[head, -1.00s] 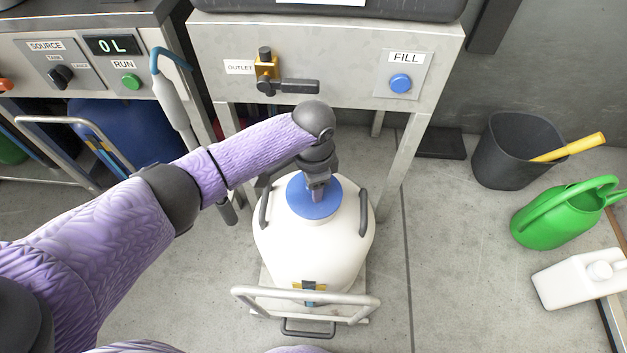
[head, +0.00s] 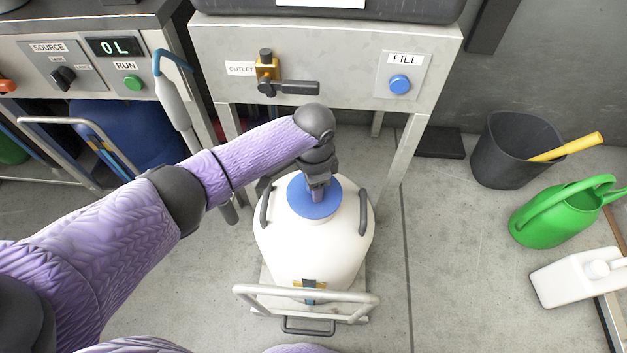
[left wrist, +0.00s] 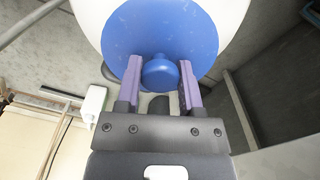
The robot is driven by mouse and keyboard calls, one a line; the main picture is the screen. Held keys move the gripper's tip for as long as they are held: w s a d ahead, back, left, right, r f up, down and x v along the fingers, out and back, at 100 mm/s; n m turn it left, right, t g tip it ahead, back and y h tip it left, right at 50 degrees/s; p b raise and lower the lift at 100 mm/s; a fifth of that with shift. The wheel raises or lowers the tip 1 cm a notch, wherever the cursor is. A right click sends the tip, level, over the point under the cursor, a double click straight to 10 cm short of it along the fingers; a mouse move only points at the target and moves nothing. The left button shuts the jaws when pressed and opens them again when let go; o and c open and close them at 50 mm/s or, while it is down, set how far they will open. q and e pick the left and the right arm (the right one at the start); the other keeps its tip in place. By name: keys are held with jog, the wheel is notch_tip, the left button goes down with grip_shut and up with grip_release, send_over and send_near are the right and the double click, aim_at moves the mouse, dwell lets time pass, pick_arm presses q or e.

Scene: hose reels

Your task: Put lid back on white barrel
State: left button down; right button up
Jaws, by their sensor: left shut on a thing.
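The white barrel (head: 313,251) stands on a small trolley in the middle of the head view. Its blue lid (head: 314,207) sits over the barrel's top opening and looks level. In the left wrist view the lid (left wrist: 160,27) fills the top, with a round blue knob (left wrist: 160,74) at its middle. My left gripper (head: 317,197) points down at the lid from above. Its two fingers (left wrist: 160,85) are on either side of the knob, shut on it. Whether the lid is fully seated is hard to tell. My right gripper is not in view.
The steel stand (head: 325,65) with outlet valve and FILL button is just behind the barrel. The trolley handle (head: 305,293) is in front. A dark bucket (head: 500,155), green watering can (head: 560,212) and white jug (head: 580,280) stand right. Floor between is clear.

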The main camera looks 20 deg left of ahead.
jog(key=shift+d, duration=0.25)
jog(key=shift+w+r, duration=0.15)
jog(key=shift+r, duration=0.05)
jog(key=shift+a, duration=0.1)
pick_arm(q)
grip_release()
jog(key=shift+r+p, duration=0.1)
jog(key=shift+p, duration=0.2)
notch_tip(320, 180, up, 3)
jog(key=shift+f+p, duration=0.1)
jog(key=shift+p, duration=1.15)
notch_tip(320, 180, up, 3)
jog(key=shift+p, duration=1.2)
jog(key=shift+r+p, duration=0.5)
jog(key=shift+r, duration=0.1)
jog(key=shift+f, duration=0.1)
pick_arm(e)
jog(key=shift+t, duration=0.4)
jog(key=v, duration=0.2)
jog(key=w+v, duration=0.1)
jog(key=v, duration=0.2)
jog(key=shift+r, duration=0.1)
